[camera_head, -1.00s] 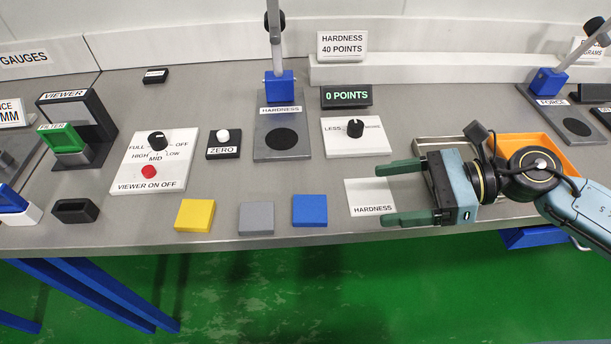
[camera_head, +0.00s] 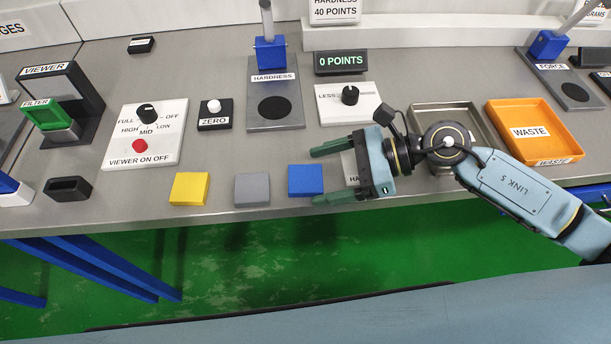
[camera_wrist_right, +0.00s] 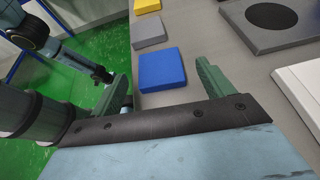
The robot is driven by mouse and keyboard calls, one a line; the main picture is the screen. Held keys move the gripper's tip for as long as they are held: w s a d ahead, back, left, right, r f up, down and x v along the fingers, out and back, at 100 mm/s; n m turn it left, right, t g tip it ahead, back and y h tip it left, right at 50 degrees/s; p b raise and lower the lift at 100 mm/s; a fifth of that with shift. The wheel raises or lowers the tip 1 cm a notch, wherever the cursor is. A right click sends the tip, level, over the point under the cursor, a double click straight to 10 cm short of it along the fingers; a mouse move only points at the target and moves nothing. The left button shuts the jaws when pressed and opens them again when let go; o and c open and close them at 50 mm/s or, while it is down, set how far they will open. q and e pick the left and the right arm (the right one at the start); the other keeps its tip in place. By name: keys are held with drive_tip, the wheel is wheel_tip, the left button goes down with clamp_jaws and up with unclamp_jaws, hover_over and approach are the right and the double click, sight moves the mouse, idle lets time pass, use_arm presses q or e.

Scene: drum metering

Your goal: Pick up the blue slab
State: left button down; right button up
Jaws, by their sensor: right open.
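The blue slab (camera_head: 305,180) lies flat near the front edge of the grey worktop, right of the grey slab (camera_head: 252,189) and yellow slab (camera_head: 189,189). My right gripper (camera_head: 316,175) is open and empty, its two green fingers pointing left with the tips close to the blue slab's right side. In the right wrist view the blue slab (camera_wrist_right: 161,69) lies ahead of the open jaws (camera_wrist_right: 162,80), clear of the palm. From these views I cannot tell the exact height of the fingers above the worktop. My left gripper does not clearly show.
The white hardness card (camera_head: 350,168) is partly hidden behind my right gripper. A metal tray (camera_head: 419,107) and an orange waste tray (camera_head: 533,104) stand to the right. A hardness stand (camera_head: 257,118) and a dial panel (camera_head: 366,95) stand behind the slabs.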

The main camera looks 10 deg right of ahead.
drive_tip(key=shift+x, duration=0.9)
use_arm(q)
drive_tip(key=shift+s, duration=0.15)
use_arm(e)
drive_tip(key=shift+c, duration=0.3)
drive_tip(key=c, duration=1)
use_arm(q)
drive_tip(key=shift+s, duration=0.45)
